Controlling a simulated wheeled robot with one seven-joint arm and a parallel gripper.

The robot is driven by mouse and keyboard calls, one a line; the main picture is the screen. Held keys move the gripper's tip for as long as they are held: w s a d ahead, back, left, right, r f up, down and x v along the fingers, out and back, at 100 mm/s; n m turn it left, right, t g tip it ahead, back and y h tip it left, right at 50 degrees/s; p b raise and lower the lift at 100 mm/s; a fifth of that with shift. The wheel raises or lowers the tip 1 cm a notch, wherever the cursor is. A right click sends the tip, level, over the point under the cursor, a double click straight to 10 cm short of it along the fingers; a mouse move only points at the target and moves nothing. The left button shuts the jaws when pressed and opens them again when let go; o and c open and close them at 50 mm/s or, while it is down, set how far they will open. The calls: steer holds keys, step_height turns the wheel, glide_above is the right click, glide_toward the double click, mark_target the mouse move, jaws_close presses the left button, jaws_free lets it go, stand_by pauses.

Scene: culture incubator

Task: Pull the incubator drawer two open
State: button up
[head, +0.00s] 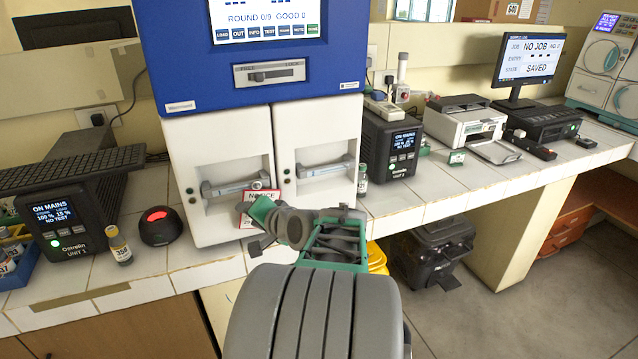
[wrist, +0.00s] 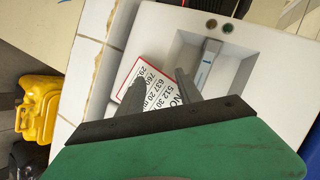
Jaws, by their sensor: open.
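The incubator (head: 250,50) has a blue upper part and two white drawers side by side. The left drawer (head: 215,150) and the right drawer (head: 318,135) both look shut, each with a grey bar handle in a recess. I cannot read a drawer number. My gripper (head: 254,228) is open and empty in front of the lower left drawer, near a red-bordered notice (head: 268,194). In the wrist view, the fingers (wrist: 148,62) are apart with the notice (wrist: 140,85) behind them. A bar handle (wrist: 205,68) stands beside the right finger, apparently not gripped.
On the tiled bench, a power unit (head: 72,215), a small bottle (head: 120,248) and a black puck with a red light (head: 160,225) stand left. Another unit (head: 390,145) and a printer (head: 467,122) stand right. A yellow container (wrist: 40,105) is below the bench.

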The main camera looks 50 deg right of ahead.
steer(key=s+d+r+m+t+h+b, duration=0.15)
steer(key=s+d+m+h, duration=0.35)
steer(key=d, duration=0.6)
steer(key=m+t+h, duration=0.1)
steer(key=m+h, duration=0.1)
steer(key=m, duration=0.2)
glide_toward(321, 172)
steer(key=x, duration=0.3)
steer(key=p+x, duration=0.1)
steer(key=x, duration=0.6)
steer(key=shift+w+d, duration=0.15)
steer(key=shift+w, duration=0.1)
steer(key=shift+c, duration=0.3)
jaws_close()
